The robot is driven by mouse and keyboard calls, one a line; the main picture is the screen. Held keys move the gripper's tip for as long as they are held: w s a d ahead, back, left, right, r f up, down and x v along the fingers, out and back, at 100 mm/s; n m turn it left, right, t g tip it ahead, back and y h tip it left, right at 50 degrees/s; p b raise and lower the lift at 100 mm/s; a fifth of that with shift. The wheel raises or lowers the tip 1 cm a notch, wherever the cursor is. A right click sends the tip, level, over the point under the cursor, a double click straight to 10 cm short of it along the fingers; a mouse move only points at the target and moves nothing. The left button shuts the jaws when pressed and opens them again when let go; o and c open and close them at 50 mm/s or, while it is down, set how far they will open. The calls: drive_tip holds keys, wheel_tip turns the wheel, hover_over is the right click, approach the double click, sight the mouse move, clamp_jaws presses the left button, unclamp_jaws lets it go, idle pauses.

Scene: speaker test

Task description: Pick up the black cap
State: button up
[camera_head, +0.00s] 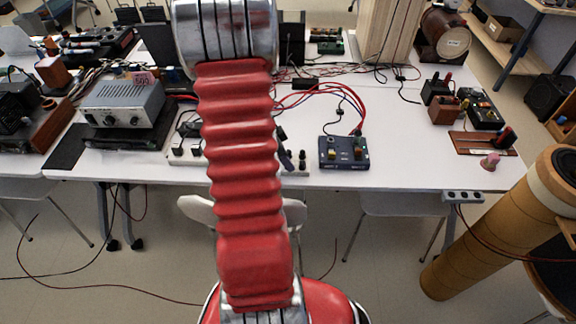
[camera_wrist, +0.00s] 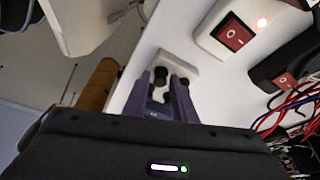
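In the wrist view, a small round black piece (camera_wrist: 160,74), which may be the black cap, stands on a white block (camera_wrist: 178,66) on the table. Other dark round parts sit close by, so I cannot tell for sure which is the cap. My gripper (camera_wrist: 158,84) is open, with its two dark purple fingers apart and the black piece showing between their tips. I cannot tell whether they touch it. In the head view, my red arm hides much of this spot. Black pieces (camera_head: 302,160) show on a white strip just right of the arm.
A blue box (camera_head: 344,153) with red cables stands to the right on the white table (camera_head: 400,172). A grey power supply (camera_head: 122,103) stands to the left. In the wrist view, a red switch (camera_wrist: 233,36) on a white housing is near the gripper. A brown cylinder (camera_head: 490,235) leans at right.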

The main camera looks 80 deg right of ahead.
drive_tip(key=shift+c, duration=0.6)
clamp_jaws()
drive_tip(key=shift+r, duration=0.15)
wheel_tip(320, 180, up, 10)
idle(0.5)
idle(0.5)
drive_tip(key=shift+r, duration=1.75)
